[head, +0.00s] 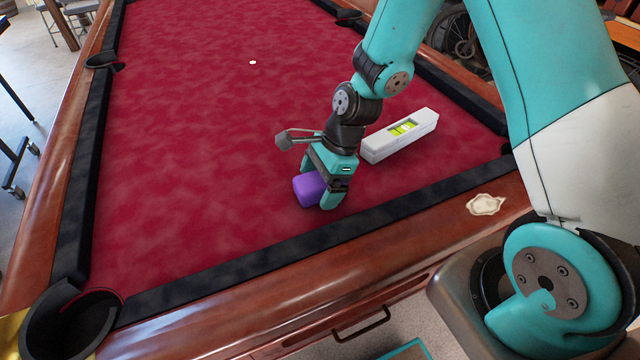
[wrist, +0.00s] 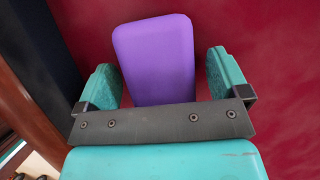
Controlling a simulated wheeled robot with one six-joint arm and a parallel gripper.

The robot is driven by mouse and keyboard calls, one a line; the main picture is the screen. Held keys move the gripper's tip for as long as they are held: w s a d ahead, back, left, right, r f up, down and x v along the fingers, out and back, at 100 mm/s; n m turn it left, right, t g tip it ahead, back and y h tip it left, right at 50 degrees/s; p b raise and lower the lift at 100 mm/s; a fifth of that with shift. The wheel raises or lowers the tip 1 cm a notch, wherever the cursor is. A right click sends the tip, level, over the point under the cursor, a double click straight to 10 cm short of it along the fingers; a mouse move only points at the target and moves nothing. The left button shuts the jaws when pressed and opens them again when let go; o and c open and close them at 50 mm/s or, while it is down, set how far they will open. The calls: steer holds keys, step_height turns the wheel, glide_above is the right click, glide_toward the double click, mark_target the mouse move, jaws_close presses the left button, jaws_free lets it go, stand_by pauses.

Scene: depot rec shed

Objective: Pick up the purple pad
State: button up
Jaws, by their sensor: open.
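The purple pad (head: 309,190) is a small block with rounded edges on the red cloth of the pool table, near its front cushion. My gripper (head: 326,187) is low over the cloth at the pad. In the wrist view the pad (wrist: 155,58) lies between the two teal fingers of my gripper (wrist: 163,80), with a gap showing on the right side and a narrower one on the left. The jaws are open. The near end of the pad is hidden behind the gripper's dark bar.
A white spirit level (head: 400,135) with a yellow-green vial lies just right of my gripper. The dark front cushion (head: 270,261) and wooden rail run close by. A pale splotch (head: 485,204) is on the rail. The cloth to the left is clear.

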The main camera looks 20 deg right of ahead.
mark_target(320, 178)
steer(key=shift+f, duration=0.2)
stand_by(0.6)
steer(key=shift+c, duration=0.2)
steer(key=c, duration=1)
steer(key=shift+r, duration=0.1)
steer(key=shift+c, duration=0.2)
step_height(320, 178, up, 20)
steer(key=p, duration=0.2)
steer(key=shift+r, duration=0.15)
